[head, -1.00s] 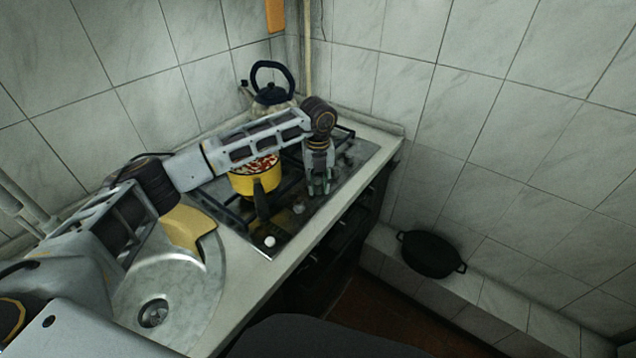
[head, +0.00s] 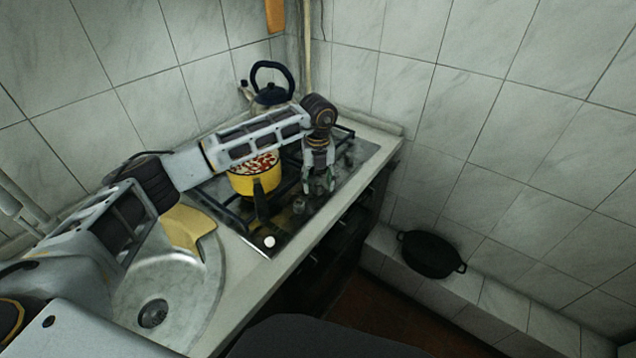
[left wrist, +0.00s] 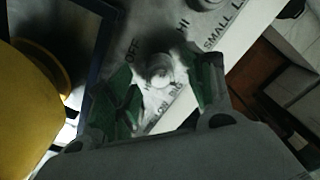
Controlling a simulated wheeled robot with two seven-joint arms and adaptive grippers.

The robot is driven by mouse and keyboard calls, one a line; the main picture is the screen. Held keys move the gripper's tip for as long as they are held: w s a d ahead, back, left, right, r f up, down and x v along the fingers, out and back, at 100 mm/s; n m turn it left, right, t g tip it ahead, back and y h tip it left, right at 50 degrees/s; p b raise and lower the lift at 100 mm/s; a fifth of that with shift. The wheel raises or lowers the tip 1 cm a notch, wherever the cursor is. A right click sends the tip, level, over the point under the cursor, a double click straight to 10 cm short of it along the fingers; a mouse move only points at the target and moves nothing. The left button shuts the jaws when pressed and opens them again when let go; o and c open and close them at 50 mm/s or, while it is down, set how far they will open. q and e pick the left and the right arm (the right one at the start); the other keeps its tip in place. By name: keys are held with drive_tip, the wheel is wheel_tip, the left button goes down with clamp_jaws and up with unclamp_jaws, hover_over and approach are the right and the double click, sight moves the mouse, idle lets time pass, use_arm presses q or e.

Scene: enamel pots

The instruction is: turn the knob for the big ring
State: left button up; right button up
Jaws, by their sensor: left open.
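My left gripper (head: 318,186) points down over the right side of the stove's control strip, with its jaws open. In the left wrist view its green-padded fingers (left wrist: 163,92) stand on either side of a pale round knob (left wrist: 160,74). The gap between pads and knob is hard to judge in the dim picture. A second knob (left wrist: 211,3) shows at the top edge, near the print "SMALL". My right gripper is not in view.
A kettle (head: 272,94) stands behind. A black pan (head: 431,254) sits on the tiled ledge.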

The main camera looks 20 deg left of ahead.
use_arm(q)
wheel_tip(320, 180, up, 11)
drive_tip(key=shift+r, duration=0.15)
idle(0.4)
idle(0.5)
